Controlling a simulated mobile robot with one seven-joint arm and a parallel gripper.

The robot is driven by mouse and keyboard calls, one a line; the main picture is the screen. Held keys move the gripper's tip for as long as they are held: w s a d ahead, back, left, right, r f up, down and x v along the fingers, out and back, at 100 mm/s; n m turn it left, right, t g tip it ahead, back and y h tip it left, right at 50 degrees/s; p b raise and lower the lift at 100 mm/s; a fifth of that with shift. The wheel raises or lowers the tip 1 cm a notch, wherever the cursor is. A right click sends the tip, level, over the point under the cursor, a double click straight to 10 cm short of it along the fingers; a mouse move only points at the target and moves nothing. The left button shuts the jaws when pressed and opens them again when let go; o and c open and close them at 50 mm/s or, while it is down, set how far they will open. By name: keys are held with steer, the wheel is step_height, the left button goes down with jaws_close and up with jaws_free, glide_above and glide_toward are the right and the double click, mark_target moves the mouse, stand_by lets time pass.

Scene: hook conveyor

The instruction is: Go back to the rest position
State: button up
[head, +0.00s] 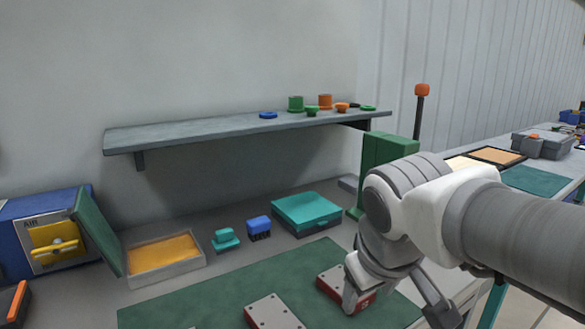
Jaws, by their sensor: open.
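My arm comes in from the right side of the head view, and my gripper (396,306) points down over the right part of the green mat (215,290). Its two fingers are spread apart, and I see nothing held between them. One finger overlaps a red block with a grey top (330,281), hiding part of it. I cannot tell whether the finger touches it.
A second red block with a grey plate (272,312) lies left. Behind the mat are a teal case (306,212), a blue block (258,227) and an open box (165,252). A wall shelf (200,132) holds small coloured parts. A green post (385,160) stands behind my arm.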

steer(key=s+d+f+m, duration=0.3)
steer(key=s+m, duration=0.1)
steer(key=s, duration=0.3)
step_height(320, 180, up, 15)
steer(key=p, duration=1.5)
steer(key=shift+s+y, duration=0.3)
steer(key=shift+s, duration=0.05)
